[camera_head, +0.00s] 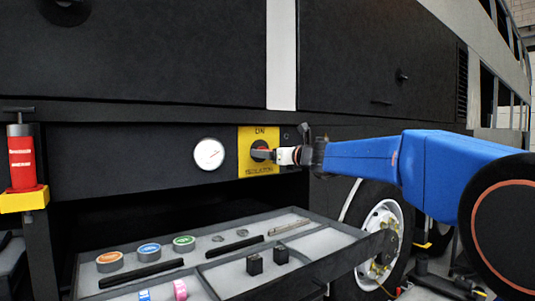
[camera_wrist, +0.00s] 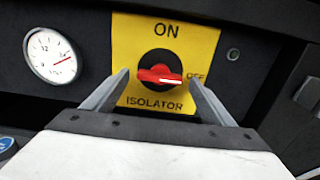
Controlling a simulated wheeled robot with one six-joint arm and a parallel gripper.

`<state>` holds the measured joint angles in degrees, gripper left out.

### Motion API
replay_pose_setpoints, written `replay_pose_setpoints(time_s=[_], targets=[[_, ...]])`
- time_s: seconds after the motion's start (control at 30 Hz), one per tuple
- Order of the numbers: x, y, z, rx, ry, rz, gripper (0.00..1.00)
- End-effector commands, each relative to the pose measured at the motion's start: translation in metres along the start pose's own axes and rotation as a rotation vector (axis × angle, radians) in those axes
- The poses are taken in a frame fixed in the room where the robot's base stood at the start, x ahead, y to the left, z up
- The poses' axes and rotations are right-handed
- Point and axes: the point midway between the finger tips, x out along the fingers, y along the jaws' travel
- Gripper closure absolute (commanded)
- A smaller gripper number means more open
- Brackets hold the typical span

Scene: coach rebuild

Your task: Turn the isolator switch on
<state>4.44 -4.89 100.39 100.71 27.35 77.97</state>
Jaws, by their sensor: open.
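The isolator switch is a red handle (camera_wrist: 160,76) on a black round base, set on a yellow plate (camera_wrist: 127,42) marked ON at the top, OFF at the right and ISOLATOR below. In the wrist view the handle lies level and its pale end points right, at OFF. The switch (camera_head: 260,151) also shows in the head view, partly covered by my gripper (camera_head: 276,155). In the wrist view my gripper (camera_wrist: 159,84) is open, with one finger on each side of the handle. I cannot tell whether either finger touches it.
A round white gauge (camera_head: 209,154) is left of the plate. Below is an open drawer (camera_head: 230,268) holding tape rolls and small parts. A red bottle jack (camera_head: 22,160) stands at far left. A wheel (camera_head: 383,225) is below my arm.

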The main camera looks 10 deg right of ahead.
Motion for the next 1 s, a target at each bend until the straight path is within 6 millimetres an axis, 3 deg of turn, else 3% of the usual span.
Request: replay_pose_setpoints(time_s=[0.2, 0.5, 0.53, 0.7, 1.0], targets=[[0.016, 0.0, 0.0, 0.0, 0.0, -0.001, 0.23], [0.018, 0.0, 0.0, 0.0, 0.0, -0.001, 0.23], [0.018, 0.0, 0.0, 0.0, 0.0, -0.001, 0.25], [0.018, 0.0, 0.0, 0.0, 0.0, -0.001, 0.64], [0.018, 0.0, 0.0, -0.024, 0.0, -0.001, 0.64]])
